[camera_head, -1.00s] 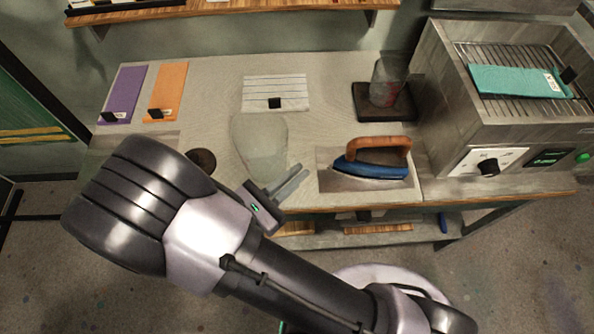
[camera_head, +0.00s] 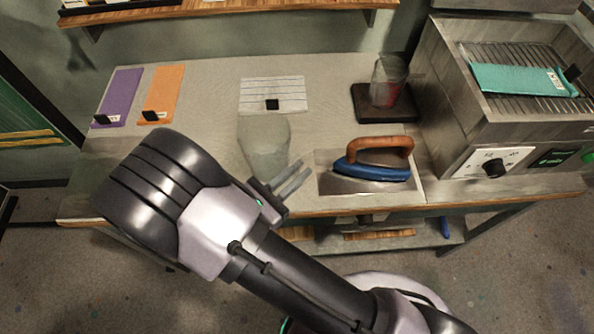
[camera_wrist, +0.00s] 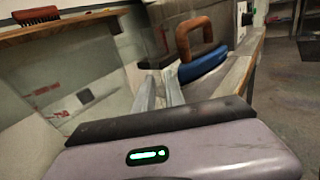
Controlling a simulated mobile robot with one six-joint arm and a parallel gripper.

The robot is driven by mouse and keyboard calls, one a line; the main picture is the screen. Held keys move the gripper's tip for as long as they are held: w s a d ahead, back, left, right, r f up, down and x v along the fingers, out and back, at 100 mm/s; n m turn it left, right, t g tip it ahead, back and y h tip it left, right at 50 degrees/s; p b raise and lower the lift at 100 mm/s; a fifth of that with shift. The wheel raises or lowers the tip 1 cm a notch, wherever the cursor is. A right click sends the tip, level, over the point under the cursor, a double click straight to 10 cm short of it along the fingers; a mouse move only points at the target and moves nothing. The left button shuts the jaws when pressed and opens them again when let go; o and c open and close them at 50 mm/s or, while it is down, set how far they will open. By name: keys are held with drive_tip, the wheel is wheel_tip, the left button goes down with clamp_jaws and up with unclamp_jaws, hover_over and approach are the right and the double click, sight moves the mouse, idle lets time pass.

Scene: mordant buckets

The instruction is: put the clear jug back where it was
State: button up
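The clear jug (camera_head: 264,145) is a see-through vessel in front of the white lined card in the head view. My gripper (camera_head: 298,172) is at its lower right, with its fingers close together and the jug's side against them. The jug moves along with my gripper, so the fingers seem shut on it, though the contact itself is hard to see. In the wrist view the see-through jug wall (camera_wrist: 70,85) fills the left, beside my fingers (camera_wrist: 160,88). Whether the jug's base touches the table cannot be told.
A blue iron (camera_head: 370,167) with a wooden handle stands on a metal plate to the right. Behind it, a clear beaker with red in it (camera_head: 387,85) stands on a dark base (camera_head: 365,102). Purple (camera_head: 119,98) and orange (camera_head: 161,95) cloths lie left. A metal heater (camera_head: 470,120) stands right.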

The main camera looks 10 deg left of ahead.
drive_tip(key=shift+o, duration=1.1)
drive_tip(key=shift+s+a+r, duration=0.1)
drive_tip(key=shift+r, duration=0.15)
drive_tip(key=p+v, duration=0.3)
drive_tip(key=v, duration=0.9)
drive_tip(key=w+d+r+m+g, duration=0.4)
drive_tip(key=d+r+m+g, duration=0.6)
drive_tip(key=d+m+g, duration=0.45)
drive_tip(key=s+d+r+m+t+y, duration=0.1)
drive_tip(key=d+r+m+y, duration=0.3)
drive_tip(key=m, duration=0.5)
drive_tip(key=s+d+r+m+t+y, duration=0.2)
drive_tip(key=d+r+m+t+y, duration=0.2)
drive_tip(key=r+m+y, duration=0.4)
drive_tip(key=shift+s+d+r+m, duration=0.2)
drive_tip(key=shift+d+m, duration=0.35)
drive_tip(key=shift+m, duration=0.2)
